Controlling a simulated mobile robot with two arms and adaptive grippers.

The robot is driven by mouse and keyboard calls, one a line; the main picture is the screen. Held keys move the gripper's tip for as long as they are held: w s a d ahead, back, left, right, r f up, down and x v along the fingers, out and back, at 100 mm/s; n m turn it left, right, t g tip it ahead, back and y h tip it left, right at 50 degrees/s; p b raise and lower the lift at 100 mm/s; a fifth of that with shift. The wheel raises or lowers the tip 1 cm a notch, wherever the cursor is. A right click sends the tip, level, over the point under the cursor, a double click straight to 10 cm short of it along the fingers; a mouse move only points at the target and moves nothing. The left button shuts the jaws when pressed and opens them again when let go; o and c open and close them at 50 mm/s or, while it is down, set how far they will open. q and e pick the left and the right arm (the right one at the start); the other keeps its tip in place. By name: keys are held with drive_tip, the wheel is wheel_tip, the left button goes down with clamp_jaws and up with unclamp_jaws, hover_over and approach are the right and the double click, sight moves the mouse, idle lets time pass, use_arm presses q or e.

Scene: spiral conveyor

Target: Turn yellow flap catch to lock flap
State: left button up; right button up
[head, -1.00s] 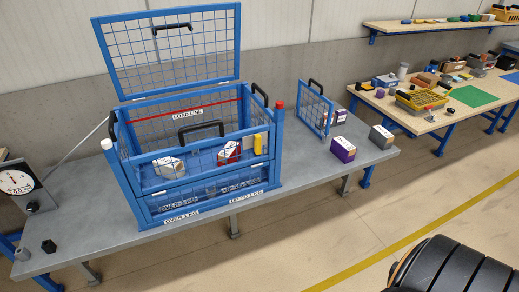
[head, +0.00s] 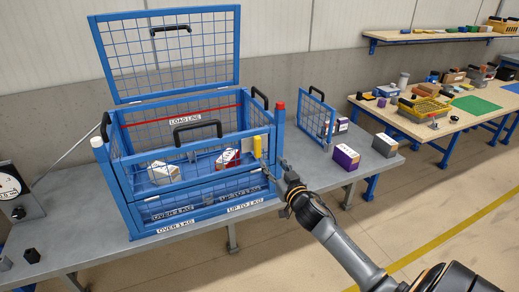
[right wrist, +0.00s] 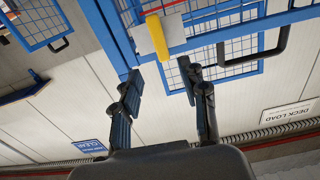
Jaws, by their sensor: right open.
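The yellow flap catch (head: 257,146) stands roughly upright by a beige plate at the right end of the blue mesh cage's (head: 170,208) front. In the right wrist view the yellow catch (right wrist: 157,37) lies just beyond my fingertips. My right gripper (head: 272,171) is just right of and below the catch. In the right wrist view, my right gripper (right wrist: 160,80) has its two fingers apart with nothing between them, and they look clear of the catch. The front mesh panel with a black handle (head: 197,126) is upright. My left gripper is not in view.
The cage's top lid (head: 170,90) stands open. Inside are a white box (head: 163,172) and a red-white box (head: 228,159). A small mesh door (head: 316,118) stands out at right, near a purple box (head: 345,157) and a grey box (head: 385,145). A red-capped post (head: 279,125) rises beside the catch.

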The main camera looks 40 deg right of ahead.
sight(259, 147)
drive_tip(key=x, duration=1.1)
drive_tip(key=shift+w+d+f, duration=0.1)
drive_tip(key=shift+w, duration=0.05)
clamp_jaws()
